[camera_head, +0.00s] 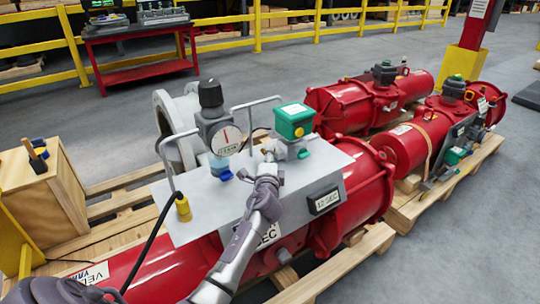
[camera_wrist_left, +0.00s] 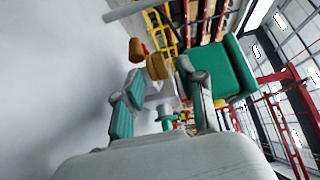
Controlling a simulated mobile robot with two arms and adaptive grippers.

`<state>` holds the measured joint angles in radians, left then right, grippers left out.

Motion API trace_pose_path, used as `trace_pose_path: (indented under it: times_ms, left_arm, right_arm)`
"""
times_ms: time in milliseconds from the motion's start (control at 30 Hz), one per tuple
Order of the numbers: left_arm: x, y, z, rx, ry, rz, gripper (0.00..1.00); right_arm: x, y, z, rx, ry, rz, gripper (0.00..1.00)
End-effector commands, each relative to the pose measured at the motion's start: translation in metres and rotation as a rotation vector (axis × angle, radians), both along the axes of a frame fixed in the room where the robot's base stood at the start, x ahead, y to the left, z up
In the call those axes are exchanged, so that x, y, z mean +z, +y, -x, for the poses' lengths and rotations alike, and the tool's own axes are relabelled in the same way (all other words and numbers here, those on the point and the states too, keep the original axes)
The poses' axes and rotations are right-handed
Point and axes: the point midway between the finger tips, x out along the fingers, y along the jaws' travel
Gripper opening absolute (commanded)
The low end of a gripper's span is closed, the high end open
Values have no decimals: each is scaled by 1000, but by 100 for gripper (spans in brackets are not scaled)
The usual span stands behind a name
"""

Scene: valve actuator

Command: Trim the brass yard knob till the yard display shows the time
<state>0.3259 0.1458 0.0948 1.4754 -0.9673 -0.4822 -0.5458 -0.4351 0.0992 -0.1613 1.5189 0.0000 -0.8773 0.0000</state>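My left gripper (camera_head: 268,160) is over the grey panel (camera_head: 215,205), just left of the green box (camera_head: 294,121). In the left wrist view, the gripper (camera_wrist_left: 162,80) has its two fingers apart, with a brass-coloured knob (camera_wrist_left: 157,67) seen between or just beyond the tips. I cannot tell whether they touch it. A second brass-coloured piece (camera_wrist_left: 137,50) is behind it. In the head view the gripper hides most of this spot. A display (camera_head: 325,201) on the panel's front seems to read 12 SEC. A second label ending in SEC (camera_head: 268,237) is partly hidden by my arm. My right gripper is not in view.
The green box (camera_wrist_left: 222,68) is close beside the right finger. A yellow fitting (camera_head: 183,208) is at the panel's left. Red actuators (camera_head: 365,103) lie on pallets behind.

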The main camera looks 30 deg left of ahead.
Motion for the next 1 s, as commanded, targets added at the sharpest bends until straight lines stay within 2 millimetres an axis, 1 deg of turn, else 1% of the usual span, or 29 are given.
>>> trace_pose_path:
  times_ms: [33,100,200,500,733,767,967,1000]
  left_arm:
    - [-1,4,-6,1,1,-1,40]
    - [0,7,-11,1,0,-1,40]
    - [0,10,-16,0,0,0,40]
    - [0,10,-17,0,0,0,40]
    - [0,10,-17,0,0,0,1]
    - [1,10,-17,0,-1,-1,0]
    - [1,10,-18,5,-3,-1,0]
    - [0,10,-18,10,-3,-1,0]
  right_arm:
    - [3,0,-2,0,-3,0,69]
    - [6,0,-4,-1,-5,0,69]
    - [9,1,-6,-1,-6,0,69]
    - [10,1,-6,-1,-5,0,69]
    - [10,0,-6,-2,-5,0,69]
    - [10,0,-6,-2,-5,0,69]
    - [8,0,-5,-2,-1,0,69]
    - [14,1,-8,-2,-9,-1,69]
